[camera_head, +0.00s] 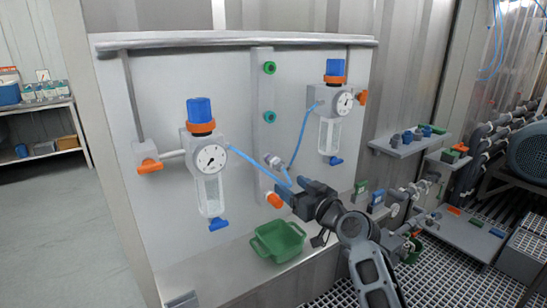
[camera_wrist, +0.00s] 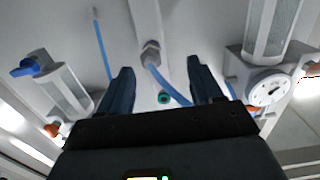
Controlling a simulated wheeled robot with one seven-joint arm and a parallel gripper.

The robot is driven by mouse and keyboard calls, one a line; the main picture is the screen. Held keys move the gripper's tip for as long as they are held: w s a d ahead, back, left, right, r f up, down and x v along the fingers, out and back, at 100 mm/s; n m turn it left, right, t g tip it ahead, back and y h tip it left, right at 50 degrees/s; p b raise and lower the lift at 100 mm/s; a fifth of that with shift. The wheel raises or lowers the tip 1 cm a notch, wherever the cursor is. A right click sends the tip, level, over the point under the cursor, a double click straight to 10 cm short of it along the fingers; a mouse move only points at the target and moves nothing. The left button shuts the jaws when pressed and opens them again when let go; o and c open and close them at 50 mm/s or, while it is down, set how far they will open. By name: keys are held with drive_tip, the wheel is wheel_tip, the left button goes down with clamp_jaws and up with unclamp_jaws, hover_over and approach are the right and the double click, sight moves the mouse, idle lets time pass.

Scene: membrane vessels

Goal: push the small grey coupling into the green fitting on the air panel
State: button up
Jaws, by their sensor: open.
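Two green fittings sit on the panel's vertical strip in the head view, an upper one (camera_head: 269,67) and a lower one (camera_head: 269,116). A small grey coupling (camera_head: 272,160) with a blue hose sits on the strip below them; it also shows in the wrist view (camera_wrist: 150,52). My gripper (camera_head: 283,188) is open and empty, right of and below the coupling in the head view. In the wrist view one green fitting (camera_wrist: 164,97) shows between the open fingers (camera_wrist: 160,72), apart from them. I cannot tell whether the coupling is seated.
Two regulators with gauges, left (camera_head: 209,158) and right (camera_head: 335,100), flank the strip. Blue hoses cross near my gripper. An orange fitting (camera_head: 275,200) sits low on the strip. A green bin (camera_head: 278,240) stands below. Shelves (camera_head: 410,143) lie to the right.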

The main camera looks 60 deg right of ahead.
sight(283, 169)
drive_tip(key=shift+s+d+r, duration=0.1)
drive_tip(key=shift+d+r, duration=0.7)
drive_tip(key=shift+d, duration=0.25)
drive_tip(key=shift+w+d+r+p, duration=0.1)
drive_tip(key=shift+w+d+p, duration=0.2)
drive_tip(key=shift+w, duration=0.2)
drive_tip(key=shift+x, duration=3.9)
drive_tip(key=shift+b, duration=0.65)
drive_tip(key=shift+c, duration=0.3)
clamp_jaws()
